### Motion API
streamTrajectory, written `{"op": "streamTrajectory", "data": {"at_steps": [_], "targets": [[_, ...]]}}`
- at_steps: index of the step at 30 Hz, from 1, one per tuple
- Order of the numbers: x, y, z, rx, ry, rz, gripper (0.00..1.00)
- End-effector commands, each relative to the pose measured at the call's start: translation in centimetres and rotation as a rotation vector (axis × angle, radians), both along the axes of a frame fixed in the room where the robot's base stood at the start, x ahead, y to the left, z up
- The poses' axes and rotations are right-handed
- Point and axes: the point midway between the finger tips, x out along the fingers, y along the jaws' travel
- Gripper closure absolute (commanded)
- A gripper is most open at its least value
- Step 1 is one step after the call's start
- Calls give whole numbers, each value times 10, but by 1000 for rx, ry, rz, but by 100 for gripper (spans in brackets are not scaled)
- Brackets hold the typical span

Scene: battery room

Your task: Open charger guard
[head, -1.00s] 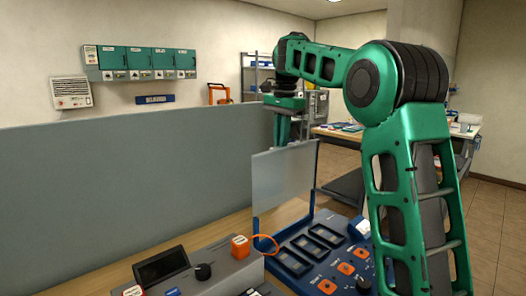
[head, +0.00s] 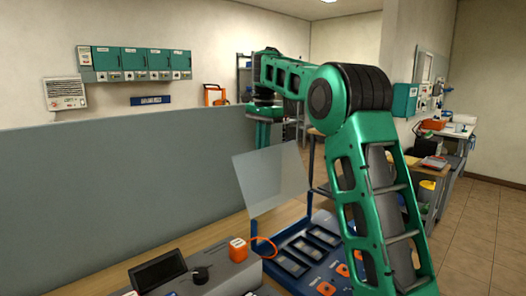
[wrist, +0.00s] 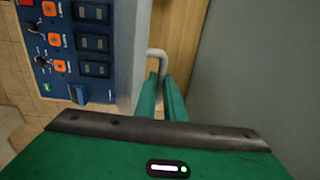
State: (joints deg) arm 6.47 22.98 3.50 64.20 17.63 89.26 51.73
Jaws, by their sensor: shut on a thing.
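The charger (head: 312,247) is a blue unit on the bench, with dark slots and orange squares on its face. Its guard (head: 268,180) is a clear panel that stands raised and tilted at the back of the charger. In the wrist view, a pale bent handle (wrist: 157,56) beside the guard's edge (wrist: 131,60) runs down between my fingers. My gripper (head: 262,140) is above and behind the guard, pointing down. In the wrist view, my gripper (wrist: 162,88) is shut on the handle. The head view does not show the handle clearly.
A grey partition (head: 120,175) stands behind the bench. A grey device with a dark screen (head: 158,270) and an orange block (head: 238,248) with an orange cable sit left of the charger. Open floor (head: 480,230) lies to the right.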

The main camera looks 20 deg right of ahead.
Motion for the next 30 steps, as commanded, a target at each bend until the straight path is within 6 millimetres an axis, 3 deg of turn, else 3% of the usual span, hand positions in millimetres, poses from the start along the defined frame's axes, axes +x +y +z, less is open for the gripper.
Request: {"op": "streamTrajectory", "data": {"at_steps": [6, 7, 9, 30], "targets": [[3, 5, 7, -1, -19, 13, 100], [3, 5, 7, -1, -19, 13, 86], [2, 5, 7, 0, -18, 12, 72], [1, 2, 1, 0, -2, 4, 72]]}}
